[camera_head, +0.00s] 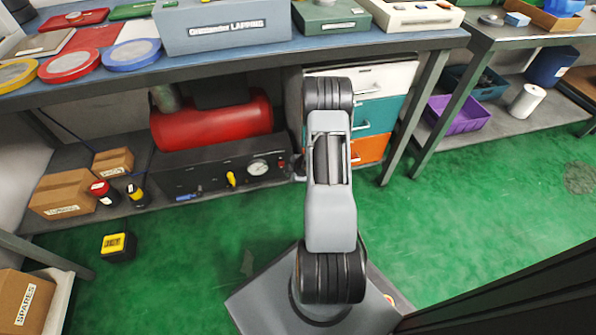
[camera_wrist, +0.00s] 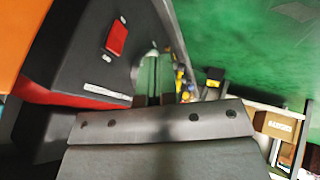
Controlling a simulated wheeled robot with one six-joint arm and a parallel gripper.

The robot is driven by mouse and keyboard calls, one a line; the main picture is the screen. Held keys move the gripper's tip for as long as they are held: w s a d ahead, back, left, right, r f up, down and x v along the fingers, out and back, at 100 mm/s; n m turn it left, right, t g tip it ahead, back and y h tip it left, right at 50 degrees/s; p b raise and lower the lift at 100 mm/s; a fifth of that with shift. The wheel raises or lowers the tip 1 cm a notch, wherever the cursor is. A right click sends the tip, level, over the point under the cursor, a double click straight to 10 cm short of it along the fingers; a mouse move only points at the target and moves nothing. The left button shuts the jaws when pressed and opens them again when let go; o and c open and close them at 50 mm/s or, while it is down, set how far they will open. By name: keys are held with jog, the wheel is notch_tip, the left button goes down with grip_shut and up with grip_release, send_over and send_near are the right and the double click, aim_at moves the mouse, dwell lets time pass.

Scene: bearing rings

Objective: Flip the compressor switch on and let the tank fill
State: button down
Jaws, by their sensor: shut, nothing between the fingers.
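The compressor is under the bench in the head view, with a red tank (camera_head: 212,124) above a black front panel (camera_head: 205,172). The panel carries a round white gauge (camera_head: 258,168), a yellow lever (camera_head: 231,179) and a small red switch (camera_head: 281,164) at its right end. In the wrist view the red switch (camera_wrist: 117,39) sits on the dark panel, left of my fingertips. My gripper (camera_wrist: 152,55) is shut and empty, close to the panel and apart from the switch in the picture. In the head view my arm mostly hides the gripper. The switch's position is not clear.
A drawer cabinet (camera_head: 372,113) stands right of the compressor, close to my arm. The bench top (camera_head: 320,43) overhangs both. Cardboard boxes (camera_head: 63,193) and small bottles stand left on the shelf. A yellow-and-black item (camera_head: 118,246) lies on the green floor, which is otherwise open.

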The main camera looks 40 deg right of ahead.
jog(key=v, duration=0.2)
jog(key=p+v, duration=0.1)
jog(key=s+v, duration=0.1)
jog(key=v, duration=0.1)
jog(key=shift+s+f+p, duration=0.1)
jog(key=shift+s+p, duration=0.1)
jog(key=shift+p, duration=0.2)
